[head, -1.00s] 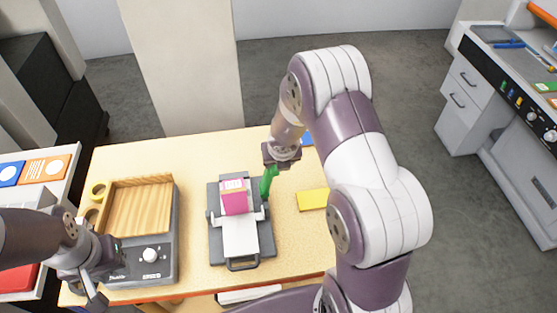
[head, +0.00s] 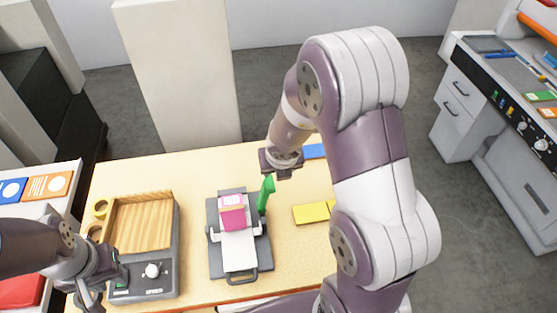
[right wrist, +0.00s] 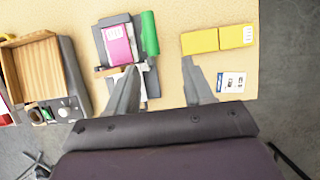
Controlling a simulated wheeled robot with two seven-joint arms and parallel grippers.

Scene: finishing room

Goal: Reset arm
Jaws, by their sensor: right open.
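My right arm reaches over the table, and its gripper (head: 282,165) hangs beside the green handle, its fingers hardly showing in the head view. A grey press-like device (head: 240,258) with a green handle (head: 265,194) carries a pink block (head: 232,212) with a white top.
The wooden tray (head: 143,222) sits on the grey device with a knob. Yellow packs (head: 311,213) and a blue item (head: 314,151) lie on the table (head: 190,165). A white-and-blue card (right wrist: 231,82) lies near its edge. A grey cabinet workstation (head: 461,95) stands across open floor at right.

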